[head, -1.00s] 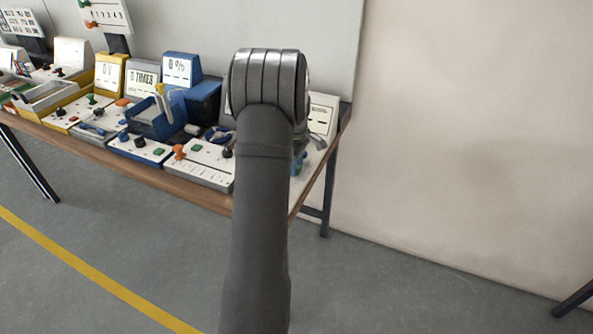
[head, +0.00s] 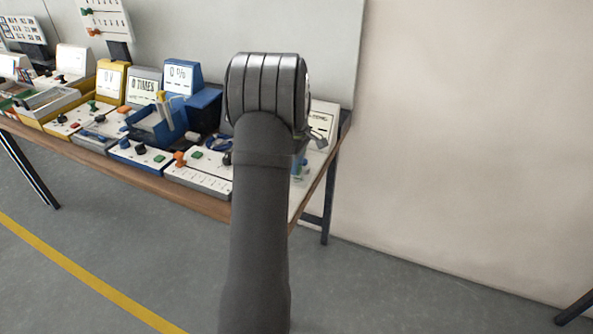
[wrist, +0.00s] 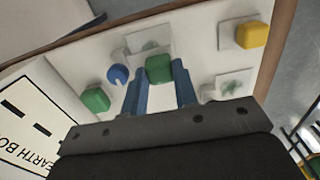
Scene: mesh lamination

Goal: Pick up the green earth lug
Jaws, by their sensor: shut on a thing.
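In the wrist view, the green earth lug (wrist: 159,69) is a small green block between the tips of my two blue fingers. My gripper (wrist: 160,78) is shut on it. A white panel lies behind the lug; I cannot tell whether the lug still touches it. A second green block (wrist: 95,100) and a blue ball-shaped knob (wrist: 118,74) are to the left, outside the fingers. A yellow block (wrist: 251,34) is on a pale square at the upper right. In the head view, my arm hides the lug and most of the gripper.
A white sign reading "EARTH BO" (wrist: 35,125) stands at the left in the wrist view. The wooden bench (head: 190,200) carries several instrument boxes, including a blue bin (head: 155,125) and a white box with an orange knob (head: 205,180). A bare wall is to the right.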

